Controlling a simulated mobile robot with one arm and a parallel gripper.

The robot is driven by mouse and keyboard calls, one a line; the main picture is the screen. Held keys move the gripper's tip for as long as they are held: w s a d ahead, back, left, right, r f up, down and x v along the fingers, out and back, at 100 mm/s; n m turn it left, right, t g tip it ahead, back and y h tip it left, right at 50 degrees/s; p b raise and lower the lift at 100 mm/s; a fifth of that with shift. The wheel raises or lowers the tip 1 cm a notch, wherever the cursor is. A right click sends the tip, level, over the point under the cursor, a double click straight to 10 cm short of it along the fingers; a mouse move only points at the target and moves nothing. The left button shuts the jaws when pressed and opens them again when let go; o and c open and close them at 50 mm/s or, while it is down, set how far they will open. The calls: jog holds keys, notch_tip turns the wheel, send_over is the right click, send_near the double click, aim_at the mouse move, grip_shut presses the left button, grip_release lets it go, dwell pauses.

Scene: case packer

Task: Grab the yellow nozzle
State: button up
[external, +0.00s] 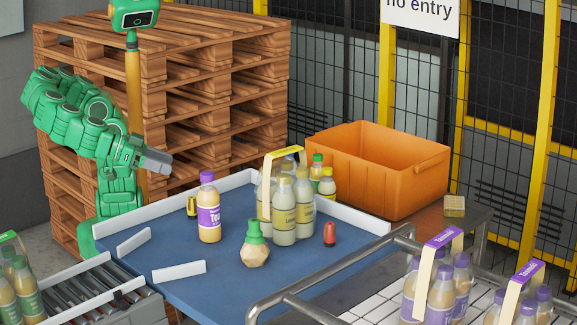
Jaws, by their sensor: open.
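A small yellow piece with dark markings (192,206) stands on the blue table (190,290), just left of a purple-capped bottle (209,210). It is the likeliest yellow nozzle, but it is too small to make out its shape. My gripper (168,166) is open, with nothing seen in it. It is at the end of my green arm, above the table's back left edge, up and left of the yellow piece and apart from it.
A faceted tan piece with a green top (255,248), a red piece (330,234) and a bottle pack with a yellow handle (284,200) stand on the table. White rails (180,270) edge it. An orange crate (375,170) stands behind, and a metal-railed cart (350,262) stands right.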

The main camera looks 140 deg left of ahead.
send_near(191, 201)
jog(key=a, duration=0.1)
jog(key=a+f, duration=0.1)
jog(key=shift+w+a+f, duration=0.1)
jog(key=shift+w+a, duration=0.15)
jog(key=shift+a, duration=0.05)
jog(key=shift+x, duration=3.8)
jog(key=shift+w+d+f, duration=0.1)
jog(key=shift+w+d, duration=0.05)
jog(key=shift+w, duration=0.05)
jog(key=c, duration=1.1)
